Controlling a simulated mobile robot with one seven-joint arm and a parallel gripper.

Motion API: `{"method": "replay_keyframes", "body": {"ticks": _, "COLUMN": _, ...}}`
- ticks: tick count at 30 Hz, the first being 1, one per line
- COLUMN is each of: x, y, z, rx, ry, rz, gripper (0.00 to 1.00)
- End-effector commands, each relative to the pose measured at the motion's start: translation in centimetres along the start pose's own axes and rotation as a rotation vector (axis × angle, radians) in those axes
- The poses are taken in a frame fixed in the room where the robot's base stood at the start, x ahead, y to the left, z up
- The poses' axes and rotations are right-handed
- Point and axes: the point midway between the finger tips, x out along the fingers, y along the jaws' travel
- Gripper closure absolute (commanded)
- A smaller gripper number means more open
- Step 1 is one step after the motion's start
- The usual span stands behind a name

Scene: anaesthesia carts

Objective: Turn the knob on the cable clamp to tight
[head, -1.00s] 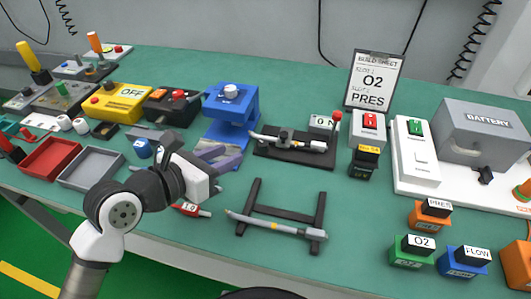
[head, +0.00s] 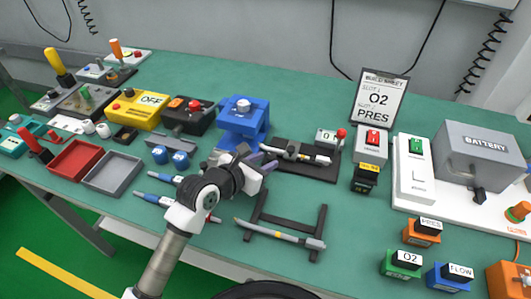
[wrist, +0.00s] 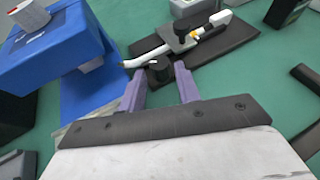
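A black base (head: 274,168) holds a grey-white, cable-like piece (head: 312,157) with dark fittings on it; the piece also shows in the wrist view (wrist: 219,20). A blue C-shaped stand (head: 238,122) with a white knob (head: 243,105) on top is to its left. No label tells me which is the cable clamp. My gripper (head: 264,164) is at the left end of the black base. In the wrist view, its purple fingers (wrist: 160,88) are open, with a small dark round part (wrist: 158,71) seen between their tips. I cannot tell whether they touch it.
A black rack (head: 285,226) with another grey piece is in front. A red-and-white switch box (head: 372,144) stands right of the base. Blue-ended pieces (head: 160,178) lie left of my arm. Green table is clear between the rack and the labelled blocks (head: 401,264).

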Motion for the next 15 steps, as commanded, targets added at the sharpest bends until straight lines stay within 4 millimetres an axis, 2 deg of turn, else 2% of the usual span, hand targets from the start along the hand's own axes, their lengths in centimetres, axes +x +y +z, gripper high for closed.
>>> {"method": "replay_keyframes", "body": {"ticks": 5, "x": 1.12, "y": -0.1, "z": 0.02, "rx": 0.0, "ry": 0.0, "rz": -0.002, "gripper": 0.67}}
{"method": "replay_keyframes", "body": {"ticks": 13, "x": 1.23, "y": -0.07, "z": -0.09, "rx": 0.001, "ry": 0.001, "rz": -0.001, "gripper": 0.67}}
{"method": "replay_keyframes", "body": {"ticks": 15, "x": 1.22, "y": -0.07, "z": -0.08, "rx": 0.001, "ry": 0.001, "rz": -0.001, "gripper": 0.76}}
